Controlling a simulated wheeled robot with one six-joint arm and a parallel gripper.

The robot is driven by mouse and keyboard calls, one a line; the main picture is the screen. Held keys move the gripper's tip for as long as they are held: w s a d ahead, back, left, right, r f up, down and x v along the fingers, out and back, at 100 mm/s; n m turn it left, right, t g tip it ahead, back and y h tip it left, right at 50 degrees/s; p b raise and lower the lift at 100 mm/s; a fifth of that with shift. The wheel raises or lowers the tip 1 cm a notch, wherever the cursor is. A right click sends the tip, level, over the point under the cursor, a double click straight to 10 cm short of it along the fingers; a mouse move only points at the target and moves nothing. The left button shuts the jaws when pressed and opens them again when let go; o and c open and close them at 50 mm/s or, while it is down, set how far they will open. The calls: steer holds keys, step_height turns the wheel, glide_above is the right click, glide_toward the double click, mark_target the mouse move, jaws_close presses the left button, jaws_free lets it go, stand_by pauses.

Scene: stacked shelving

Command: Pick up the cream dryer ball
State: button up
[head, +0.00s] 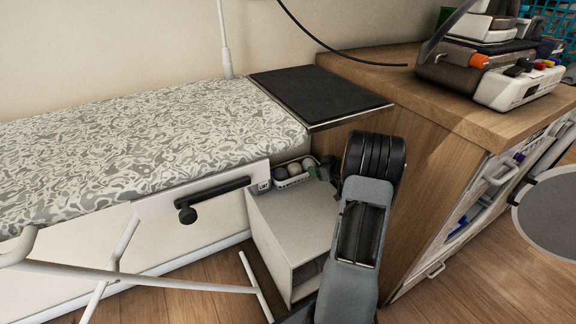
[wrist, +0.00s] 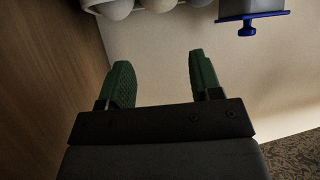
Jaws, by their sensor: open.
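A white basket (head: 291,183) with several pale balls (head: 293,170) stands on the low white shelf unit beside the ironing board. The balls are small and dim, and I cannot tell for sure which is the cream dryer ball. In the wrist view, pale balls (wrist: 116,9) show cut off at the top edge, in the white basket. My gripper (wrist: 155,72) is open and empty, its green fingers apart from the basket and balls. In the head view my arm hides the gripper.
The wooden cabinet (head: 430,180) stands close on the right. The unit's top (head: 295,217) is clear in front.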

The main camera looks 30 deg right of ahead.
steer(key=b, duration=0.1)
glide_toward(295, 165)
steer(key=x, duration=0.3)
steer(key=shift+w+f, duration=0.1)
steer(key=shift+w, duration=0.1)
steer(key=shift+b+x, duration=0.65)
steer(key=shift+x, duration=1.95)
steer(key=shift+d, duration=0.1)
steer(key=shift+c, duration=0.3)
steer(key=c, duration=0.5)
